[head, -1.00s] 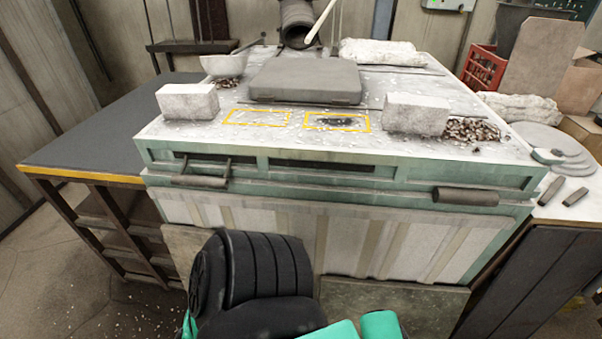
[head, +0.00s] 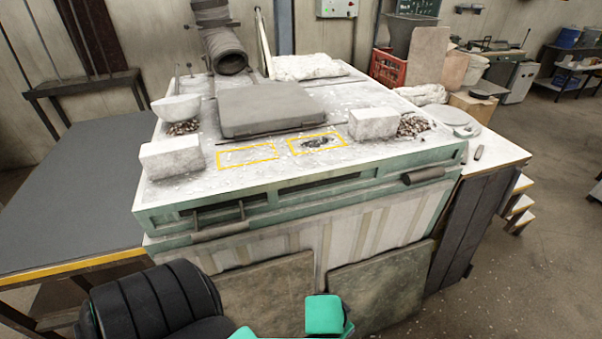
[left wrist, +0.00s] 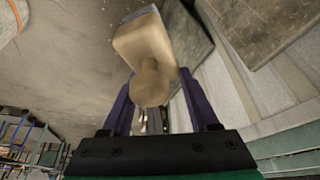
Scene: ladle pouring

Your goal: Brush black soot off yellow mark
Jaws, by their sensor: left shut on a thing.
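The furnace-like bench top carries two yellow outlined rectangles. The right yellow mark (head: 332,136) has a patch of black soot (head: 318,142) inside it; the left yellow mark (head: 228,160) shows no such dark patch. In the left wrist view, my left gripper (left wrist: 154,82) is shut on a pale wooden brush (left wrist: 142,38) with a rounded knob end towards the camera. Its bristles cannot be made out. The left gripper and brush are not visible in the head view, away from the marks. My right gripper is in neither view.
A grey slab (head: 272,110) lies behind the marks. White blocks stand left (head: 172,157) and right (head: 373,123) of them. A white bowl (head: 177,107) is at the back left. A handle bar (head: 218,217) sticks out of the bench front. A dark table (head: 60,200) stands left.

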